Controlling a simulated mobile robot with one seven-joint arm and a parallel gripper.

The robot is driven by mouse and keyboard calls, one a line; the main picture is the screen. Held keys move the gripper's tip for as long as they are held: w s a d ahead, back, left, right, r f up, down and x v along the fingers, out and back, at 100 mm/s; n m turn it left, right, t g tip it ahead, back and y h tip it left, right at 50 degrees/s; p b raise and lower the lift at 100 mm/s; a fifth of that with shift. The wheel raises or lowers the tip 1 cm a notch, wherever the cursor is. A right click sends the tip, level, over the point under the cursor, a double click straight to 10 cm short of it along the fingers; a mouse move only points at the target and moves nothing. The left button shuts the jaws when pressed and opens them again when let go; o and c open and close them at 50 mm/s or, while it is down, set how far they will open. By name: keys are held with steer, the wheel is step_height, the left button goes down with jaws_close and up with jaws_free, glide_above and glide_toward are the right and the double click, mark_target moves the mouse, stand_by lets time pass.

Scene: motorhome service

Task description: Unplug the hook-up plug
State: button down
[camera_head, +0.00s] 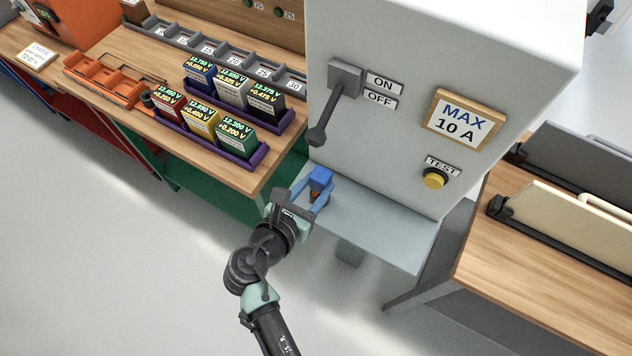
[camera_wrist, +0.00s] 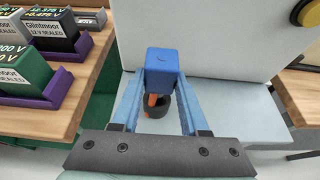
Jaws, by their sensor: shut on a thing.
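A blue block, which I take as the hook-up plug (camera_head: 320,178), is at the grey cabinet's ledge, near the cabinet's front face. My gripper (camera_head: 313,190) has its two blue fingers on either side of it and is shut on it. In the wrist view the plug (camera_wrist: 162,68) sits between the fingertips. An orange piece and a dark round part (camera_wrist: 155,108) show below it, between the fingers. I cannot tell whether the plug is still seated in a socket.
The grey cabinet (camera_head: 400,140) carries a lever (camera_head: 332,105) pointing down, ON and OFF labels, a MAX 10 A sign (camera_head: 464,118) and a yellow TEST button (camera_head: 434,180). A wooden bench with batteries in a purple tray (camera_head: 215,150) stands left. Another bench (camera_head: 540,250) stands right.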

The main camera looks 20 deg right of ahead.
steer(key=shift+f+b, duration=0.3)
steer(key=shift+f, duration=0.1)
steer(key=shift+f+b, duration=0.8)
steer(key=shift+f, duration=0.6)
steer(key=shift+c, duration=1.7)
jaws_free()
